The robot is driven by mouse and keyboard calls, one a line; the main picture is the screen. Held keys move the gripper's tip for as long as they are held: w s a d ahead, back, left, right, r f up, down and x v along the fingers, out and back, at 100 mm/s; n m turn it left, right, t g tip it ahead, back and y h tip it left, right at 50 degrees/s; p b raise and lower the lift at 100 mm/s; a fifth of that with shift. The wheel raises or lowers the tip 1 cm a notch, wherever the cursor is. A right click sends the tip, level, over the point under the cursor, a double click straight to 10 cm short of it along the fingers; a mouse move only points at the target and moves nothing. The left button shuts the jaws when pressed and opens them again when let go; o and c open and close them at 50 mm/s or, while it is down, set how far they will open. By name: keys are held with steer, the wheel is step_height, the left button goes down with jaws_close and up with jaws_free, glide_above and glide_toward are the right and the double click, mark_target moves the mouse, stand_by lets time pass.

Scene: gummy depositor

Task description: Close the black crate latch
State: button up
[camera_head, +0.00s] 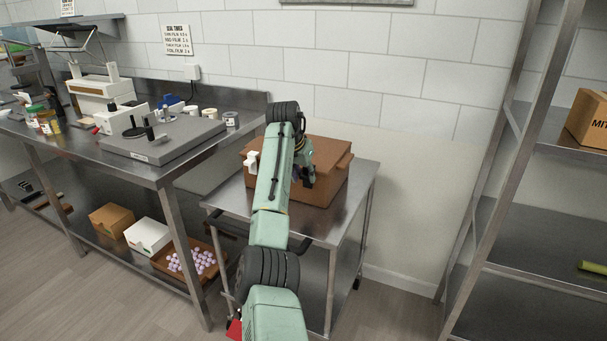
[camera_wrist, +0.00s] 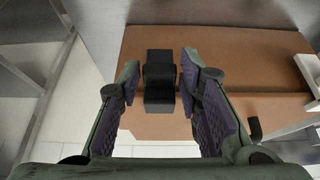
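The brown crate (camera_head: 328,185) stands on a metal cart, its lid down as far as I can see; my arm hides part of its front. In the wrist view the crate (camera_wrist: 230,60) fills the middle. The black latch (camera_wrist: 159,78) sits at the crate's lid edge, its upper part raised and a lower block below it. My gripper (camera_wrist: 160,66) is open, with one finger on each side of the latch. There is a gap at the left finger; the right finger is very close, and I cannot tell whether it touches.
A white latch (camera_head: 251,161) is on the crate's left part; white parts (camera_wrist: 295,133) also show at the wrist view's right. The cart top (camera_head: 232,196) is narrow around the crate. A steel bench (camera_head: 170,172) stands left, a metal shelf rack (camera_head: 530,236) right.

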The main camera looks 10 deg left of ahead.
steer(key=shift+o, duration=1.3)
steer(key=v, duration=1.2)
